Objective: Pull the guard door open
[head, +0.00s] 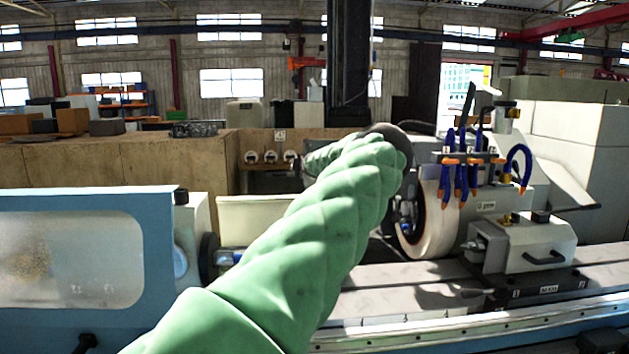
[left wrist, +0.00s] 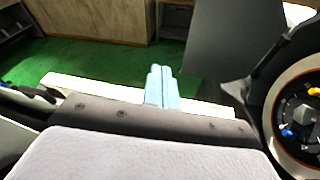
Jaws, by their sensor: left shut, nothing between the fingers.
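The guard door (head: 155,262), a blue frame around a cloudy window, stands at the left in the head view. It covers the left part of the grinder, while the wheel area to its right is uncovered. A small black knob, perhaps its handle, shows at the bottom edge below the window.
The grinding wheel (head: 437,215) and its blue coolant hoses (head: 461,175) stand right of the arm. A grey unit with a handle (head: 525,248) sits on the machine table. The wheel also shows in the left wrist view (left wrist: 275,112). Green floor (left wrist: 100,60) lies beyond the fingers.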

